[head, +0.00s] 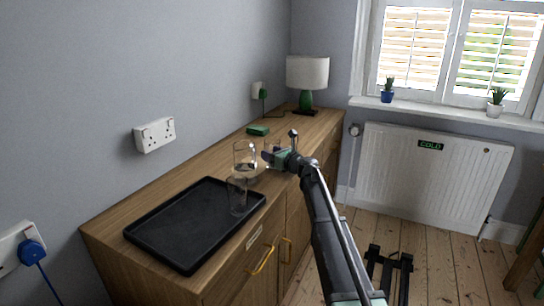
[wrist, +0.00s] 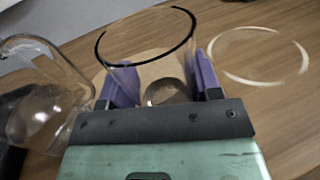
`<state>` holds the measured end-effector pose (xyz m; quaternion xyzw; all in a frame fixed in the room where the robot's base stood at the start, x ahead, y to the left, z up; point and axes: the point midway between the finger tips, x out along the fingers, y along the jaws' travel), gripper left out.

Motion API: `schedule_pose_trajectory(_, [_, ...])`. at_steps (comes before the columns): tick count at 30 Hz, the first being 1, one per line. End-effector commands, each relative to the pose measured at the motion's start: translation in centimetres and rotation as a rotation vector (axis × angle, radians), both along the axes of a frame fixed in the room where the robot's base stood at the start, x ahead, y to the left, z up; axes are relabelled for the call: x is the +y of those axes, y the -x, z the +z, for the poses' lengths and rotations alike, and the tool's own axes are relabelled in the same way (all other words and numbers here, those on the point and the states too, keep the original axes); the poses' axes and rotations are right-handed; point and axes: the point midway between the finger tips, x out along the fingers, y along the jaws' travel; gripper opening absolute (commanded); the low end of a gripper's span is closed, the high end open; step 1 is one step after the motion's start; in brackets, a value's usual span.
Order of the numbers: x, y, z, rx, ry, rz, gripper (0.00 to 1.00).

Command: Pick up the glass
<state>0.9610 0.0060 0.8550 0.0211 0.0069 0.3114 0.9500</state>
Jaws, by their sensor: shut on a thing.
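A clear glass (wrist: 150,50) with a dark-looking rim stands between the two purple fingers of my gripper (wrist: 164,82) in the wrist view. The fingers are shut on its sides. In the head view my gripper (head: 271,157) is over the wooden sideboard, and this glass (head: 272,146) is partly hidden by it. I cannot tell whether its base touches the wood. A wider clear glass vessel (head: 246,158) stands just left of my gripper. A tall clear glass (head: 238,197) stands at the right part of the black tray.
The black tray (head: 160,236) lies on the near part of the sideboard (head: 205,172). Another clear vessel (wrist: 45,105) is close on the left in the wrist view. A pale ring (wrist: 258,55) shows on the wood to the right. A lamp (head: 307,75) and green box (head: 258,130) are farther back.

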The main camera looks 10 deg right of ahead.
Motion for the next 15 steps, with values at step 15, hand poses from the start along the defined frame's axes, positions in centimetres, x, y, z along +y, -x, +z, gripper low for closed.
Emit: schedule_pose_trajectory(15, [0.0, 0.0, 3.0, 0.000, 0.000, 0.000, 0.25])
